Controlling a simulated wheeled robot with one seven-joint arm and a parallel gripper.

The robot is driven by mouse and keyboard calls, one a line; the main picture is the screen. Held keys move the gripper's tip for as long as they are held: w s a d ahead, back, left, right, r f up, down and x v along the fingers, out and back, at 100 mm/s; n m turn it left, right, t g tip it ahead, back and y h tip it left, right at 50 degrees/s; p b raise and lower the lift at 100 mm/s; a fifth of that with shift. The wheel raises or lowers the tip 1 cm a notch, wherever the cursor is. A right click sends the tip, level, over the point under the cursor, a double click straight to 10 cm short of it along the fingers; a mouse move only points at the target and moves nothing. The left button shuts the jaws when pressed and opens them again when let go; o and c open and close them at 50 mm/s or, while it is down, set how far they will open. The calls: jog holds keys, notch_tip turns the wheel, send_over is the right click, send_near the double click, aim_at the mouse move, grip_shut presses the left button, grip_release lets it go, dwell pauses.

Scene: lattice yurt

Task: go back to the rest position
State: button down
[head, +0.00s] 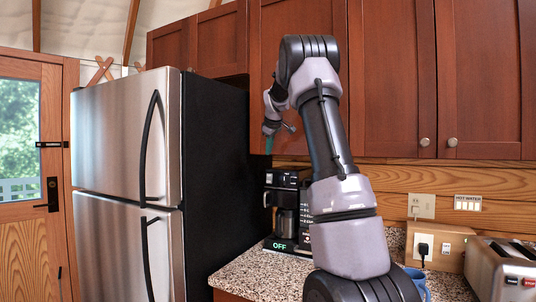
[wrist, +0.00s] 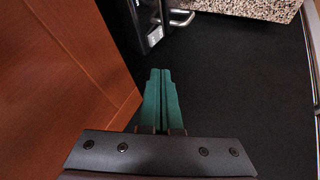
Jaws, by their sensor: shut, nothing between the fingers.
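My gripper (wrist: 160,72) is shut and empty. In the wrist view its two green fingers lie side by side with nothing between them. In the head view my gripper (head: 268,146) hangs small beside the upper cabinet, to the right of the fridge and above the coffee maker. My arm is raised and bent, and it crosses the middle of the head view, hiding part of the cabinets and counter.
A steel fridge (head: 125,150) with a black side stands at left. A coffee maker (head: 281,205) marked OFF stands on the speckled counter (head: 250,272). Wooden upper cabinets (head: 393,80) hang close behind my arm. A toaster (head: 500,270) and blue mug (head: 417,277) are at right.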

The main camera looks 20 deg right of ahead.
dwell(0.3)
jog(key=s+a+r+m+y, duration=0.1)
jog(key=s+a+m, duration=0.2)
jog(key=s+a, duration=0.5)
jog(key=s+a+r+m+y, duration=0.15)
jog(key=s+a, duration=0.25)
jog(key=s, duration=0.9)
jog(key=s+a+f+m, duration=0.3)
jog(key=s+a+f, duration=0.1)
jog(key=s, duration=0.7)
jog(key=s+a+f+m+y, duration=0.1)
jog(key=s+a+f+m, duration=0.2)
jog(key=s, duration=0.9)
notch_tip(320, 180, down, 3)
jog(key=shift+a, duration=1.1)
jog(key=shift+d, duration=0.1)
